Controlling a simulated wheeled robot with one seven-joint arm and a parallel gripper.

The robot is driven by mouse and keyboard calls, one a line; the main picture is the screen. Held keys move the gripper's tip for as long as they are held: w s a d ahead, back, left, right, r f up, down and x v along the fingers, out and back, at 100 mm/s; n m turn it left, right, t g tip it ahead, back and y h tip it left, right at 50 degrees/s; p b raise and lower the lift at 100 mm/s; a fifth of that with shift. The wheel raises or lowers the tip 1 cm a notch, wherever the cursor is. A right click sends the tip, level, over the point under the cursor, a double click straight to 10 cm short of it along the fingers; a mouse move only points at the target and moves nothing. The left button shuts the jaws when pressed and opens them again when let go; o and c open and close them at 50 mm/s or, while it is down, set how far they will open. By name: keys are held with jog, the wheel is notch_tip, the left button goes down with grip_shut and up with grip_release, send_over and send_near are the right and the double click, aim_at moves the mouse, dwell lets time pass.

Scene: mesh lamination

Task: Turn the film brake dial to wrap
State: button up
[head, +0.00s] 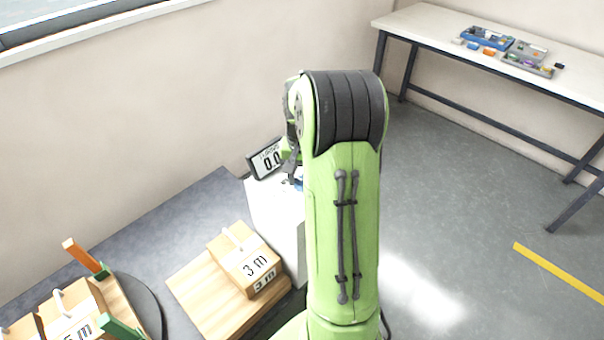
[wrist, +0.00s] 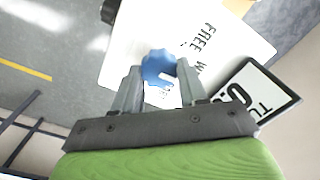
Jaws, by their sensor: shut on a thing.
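The film brake dial is a blue knob (wrist: 158,66) on the white top of a box (wrist: 222,35), seen in the wrist view. My gripper (wrist: 160,78) is shut on the knob, with a grey finger on each side of it. The printed word "FREE" and part of a word starting with "W" show on the top beside the knob. In the head view my green arm hides most of the gripper, and only a bit of blue shows at the box (head: 275,215).
A turns display (head: 266,159) reading 0.0 stands behind the box. A white table (head: 450,40) with trays stands at the back right.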

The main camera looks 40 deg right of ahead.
dwell(0.4)
jog(key=o, duration=1.1)
jog(key=shift+c, duration=0.2)
jog(key=shift+r, duration=0.1)
notch_tip(320, 180, up, 16)
jog(key=p, duration=0.5)
jog(key=shift+f, duration=0.2)
jog(key=shift+a, duration=0.1)
